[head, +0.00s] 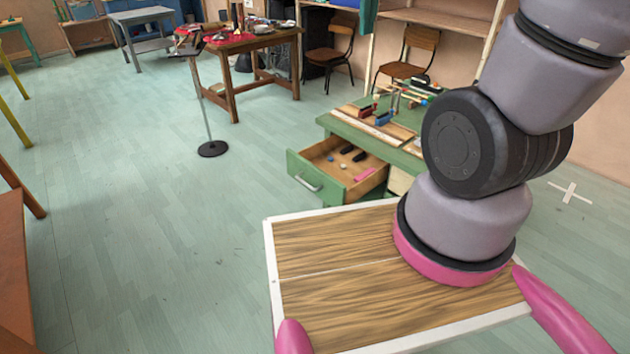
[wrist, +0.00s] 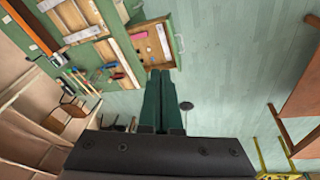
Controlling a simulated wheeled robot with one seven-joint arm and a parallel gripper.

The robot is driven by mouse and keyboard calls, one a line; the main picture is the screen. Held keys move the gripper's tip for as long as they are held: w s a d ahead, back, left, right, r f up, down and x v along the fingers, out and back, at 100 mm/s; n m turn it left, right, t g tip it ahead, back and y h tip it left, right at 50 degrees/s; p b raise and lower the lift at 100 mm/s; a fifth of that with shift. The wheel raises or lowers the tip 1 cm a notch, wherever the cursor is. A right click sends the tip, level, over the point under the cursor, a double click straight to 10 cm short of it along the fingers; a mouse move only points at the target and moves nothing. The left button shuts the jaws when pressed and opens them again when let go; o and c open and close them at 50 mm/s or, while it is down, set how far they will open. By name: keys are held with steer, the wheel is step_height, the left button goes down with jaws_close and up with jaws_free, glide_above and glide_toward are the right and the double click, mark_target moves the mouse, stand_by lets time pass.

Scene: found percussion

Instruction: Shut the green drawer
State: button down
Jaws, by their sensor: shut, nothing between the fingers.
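The green drawer (head: 325,187) stands pulled out from the green desk (head: 343,125) in the head view, with a pale bar handle on its front. Its wooden inside holds a pink block, dark pieces and small loose items. The drawer also shows open in the wrist view (wrist: 174,46), seen from above at top centre. My gripper (wrist: 160,72) shows in the wrist view with its two dark green fingers shut together and empty. The fingertips overlap the drawer's near edge in that picture; I cannot tell the height gap. My gripper is out of the head view.
The desk top carries wooden boards, red and blue pieces and sticks. A stand with a round black base (head: 212,148) is left of the drawer. A cluttered wooden table (head: 245,42) and chairs are behind. Floor in front of the drawer is clear.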

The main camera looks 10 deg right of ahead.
steer(key=w+a+f+n+g+h, duration=0.1)
steer(key=w+a+f+n+h, duration=0.35)
steer(key=f, duration=0.55)
steer(key=w+a+f+n+h, duration=0.1)
steer(key=w+a+f+n, duration=0.2)
steer(key=w+f+n, duration=0.45)
steer(key=w+a+f+n, duration=0.1)
steer(key=a+f+n, duration=0.1)
steer(key=f, duration=0.5)
steer(key=w+a+f+n, duration=0.1)
steer(key=a+f+n, duration=0.1)
steer(key=f, duration=0.5)
steer(key=n+t+h, duration=0.1)
steer(key=n+t, duration=0.2)
steer(key=n, duration=0.3)
glide_toward(321, 182)
steer(key=x, duration=0.5)
steer(key=shift+s+a+f, duration=0.1)
steer(key=shift+a+f, duration=0.25)
steer(key=shift+w+d, duration=0.35)
steer(key=shift+d, duration=0.2)
steer(key=w+d, duration=0.6)
steer(key=d, duration=0.4)
steer(key=w+d, duration=0.6)
steer(key=d, duration=0.5)
steer(key=shift+d, duration=0.25)
